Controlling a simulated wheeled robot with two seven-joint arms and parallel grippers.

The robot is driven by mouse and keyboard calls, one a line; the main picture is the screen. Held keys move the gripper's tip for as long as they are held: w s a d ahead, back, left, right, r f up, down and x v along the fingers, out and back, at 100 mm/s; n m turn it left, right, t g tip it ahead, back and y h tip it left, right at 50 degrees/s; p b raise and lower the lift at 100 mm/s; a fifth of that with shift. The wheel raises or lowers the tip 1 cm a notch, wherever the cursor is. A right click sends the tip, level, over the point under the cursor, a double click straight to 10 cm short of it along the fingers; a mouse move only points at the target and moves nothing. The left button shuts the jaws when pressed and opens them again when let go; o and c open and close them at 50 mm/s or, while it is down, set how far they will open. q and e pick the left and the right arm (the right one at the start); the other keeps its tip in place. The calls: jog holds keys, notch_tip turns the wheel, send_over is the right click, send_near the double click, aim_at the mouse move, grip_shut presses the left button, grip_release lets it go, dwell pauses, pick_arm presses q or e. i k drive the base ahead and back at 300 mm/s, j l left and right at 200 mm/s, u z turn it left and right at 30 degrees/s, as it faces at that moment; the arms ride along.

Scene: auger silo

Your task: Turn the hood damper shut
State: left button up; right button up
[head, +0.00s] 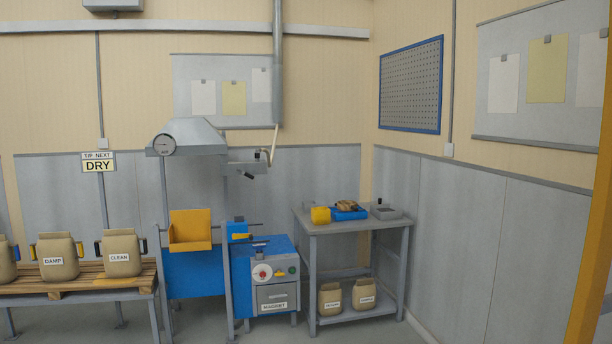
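The grey hood (195,133) stands above the blue machine (190,278) in the middle left of the head view. A round dial gauge (163,145) sits at its left front corner. To its right is a grey bracket (244,168) with a dark knob. A thin pale lever (274,143) slants upward beside it, below the vertical duct (277,75). I cannot tell for certain which of these is the damper handle, or its setting. Neither of my grippers is in view.
A pallet bench (85,287) with labelled sacks, including DAMP and CLEAN, stands at left. A control box (275,272) stands right of the machine. A grey table (352,225) holds a yellow cup and a blue tray. An orange post (597,230) edges the right. Some floor shows in front.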

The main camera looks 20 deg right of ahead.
aim_at(246, 174)
jog(key=i+l+z, duration=0.1)
jog(key=i+z, duration=0.2)
jog(key=i, duration=0.7)
jog(key=i+j+z, duration=0.1)
jog(key=i+z, duration=0.15)
jog(key=i, duration=0.7)
jog(key=i+u, duration=0.25)
jog(key=i, duration=0.25)
jog(key=i+u, duration=0.25)
jog(key=i, duration=0.3)
